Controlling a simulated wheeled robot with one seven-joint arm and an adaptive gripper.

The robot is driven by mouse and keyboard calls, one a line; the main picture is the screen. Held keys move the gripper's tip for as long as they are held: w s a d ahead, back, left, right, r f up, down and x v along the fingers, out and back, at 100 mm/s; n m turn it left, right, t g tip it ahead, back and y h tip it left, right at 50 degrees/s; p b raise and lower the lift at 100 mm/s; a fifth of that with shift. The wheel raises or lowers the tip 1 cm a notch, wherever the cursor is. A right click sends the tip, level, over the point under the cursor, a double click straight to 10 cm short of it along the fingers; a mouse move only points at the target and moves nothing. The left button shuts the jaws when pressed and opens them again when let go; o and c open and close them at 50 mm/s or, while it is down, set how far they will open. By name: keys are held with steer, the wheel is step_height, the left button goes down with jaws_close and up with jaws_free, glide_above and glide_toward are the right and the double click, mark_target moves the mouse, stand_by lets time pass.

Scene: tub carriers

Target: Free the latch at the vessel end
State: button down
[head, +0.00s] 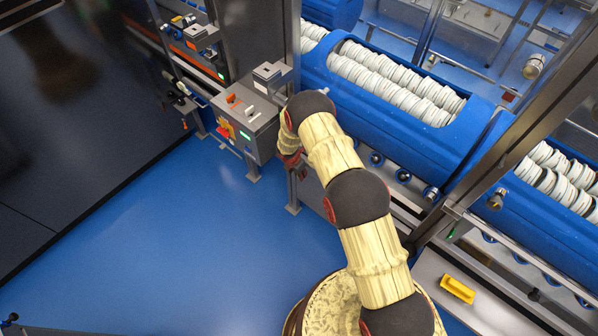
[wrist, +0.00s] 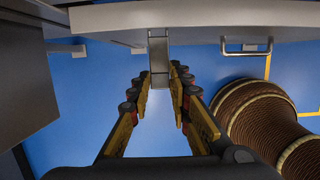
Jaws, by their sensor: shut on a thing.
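My gripper (wrist: 159,78) has its yellow-padded fingers on either side of a narrow grey metal tab (wrist: 158,48), shut on it. The tab hangs below the edge of a pale grey panel (wrist: 200,17); it looks like the latch, but its pivot or catch cannot be made out. In the head view my arm reaches to the end of a long blue vessel (head: 400,130) filled with rows of white discs.
A grey control box (head: 247,122) on legs stands left of my wrist. A metal handle (wrist: 246,47) is right of the fingers. A slanted grey frame post (head: 520,125) crosses the right side. A yellow handle (head: 457,289) lies lower right. Blue floor (head: 190,240) is clear at left.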

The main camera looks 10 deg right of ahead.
steer(key=shift+w, duration=0.1)
stand_by(0.3)
steer(key=c, duration=1.6)
jaws_free()
steer(key=shift+c, duration=0.2)
steer(key=v, duration=1.2)
steer(key=shift+w+d, duration=0.1)
